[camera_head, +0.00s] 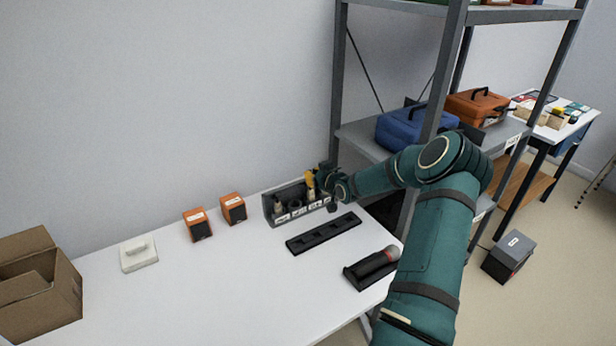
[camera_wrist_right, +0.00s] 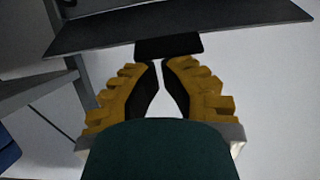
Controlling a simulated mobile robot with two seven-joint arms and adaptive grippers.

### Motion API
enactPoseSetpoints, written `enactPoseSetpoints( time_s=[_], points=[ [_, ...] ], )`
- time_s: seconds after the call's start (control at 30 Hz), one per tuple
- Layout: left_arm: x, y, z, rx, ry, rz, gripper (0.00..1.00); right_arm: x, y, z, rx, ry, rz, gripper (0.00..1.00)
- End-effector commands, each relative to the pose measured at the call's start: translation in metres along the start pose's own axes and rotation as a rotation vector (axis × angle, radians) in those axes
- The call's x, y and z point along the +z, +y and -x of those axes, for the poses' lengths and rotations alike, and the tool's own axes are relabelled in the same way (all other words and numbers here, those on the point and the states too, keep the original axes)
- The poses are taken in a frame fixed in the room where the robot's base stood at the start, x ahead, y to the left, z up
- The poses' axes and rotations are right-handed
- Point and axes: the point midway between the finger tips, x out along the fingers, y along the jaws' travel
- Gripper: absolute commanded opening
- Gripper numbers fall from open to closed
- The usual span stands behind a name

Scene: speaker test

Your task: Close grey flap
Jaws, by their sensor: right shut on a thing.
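The dark grey flap (camera_wrist_right: 215,27) is a wide panel across the top of the right wrist view, with a small black tab (camera_wrist_right: 168,47) on its near edge. My right gripper (camera_wrist_right: 160,66) has its yellow fingertips together at this tab and is shut on it. In the head view my right gripper (camera_head: 311,181) is at the right part of a grey box (camera_head: 270,211) near the wall. This box has labelled slots holding small pale items. The gripper and wrist hide part of the box, so the flap's angle is unclear there. My left gripper is not in view.
On the white table (camera_head: 200,290) are two orange-black speakers (camera_head: 197,225), a long black tray (camera_head: 322,233), a microphone in a black holder (camera_head: 372,267), a white device (camera_head: 138,253) and a cardboard box (camera_head: 40,290). A metal shelf (camera_head: 340,70) stands close behind my right arm.

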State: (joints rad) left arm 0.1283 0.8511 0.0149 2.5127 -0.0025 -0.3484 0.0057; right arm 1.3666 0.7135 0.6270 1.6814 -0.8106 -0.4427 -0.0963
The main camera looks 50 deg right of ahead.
Motion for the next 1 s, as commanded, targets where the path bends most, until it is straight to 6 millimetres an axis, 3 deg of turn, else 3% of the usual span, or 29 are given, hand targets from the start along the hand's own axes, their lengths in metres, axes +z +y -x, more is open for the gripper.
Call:
enactPoseSetpoints(
  time_s=[0.6, 1.0],
  points=[
    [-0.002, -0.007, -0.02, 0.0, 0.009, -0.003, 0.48, 0.05, 0.001, 0.004, -0.001, 0.003, 0.001, 0.0],
    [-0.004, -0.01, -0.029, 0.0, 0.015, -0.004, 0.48, 0.067, 0.001, 0.001, -0.001, 0.004, 0.0, 0.0]
  ],
)
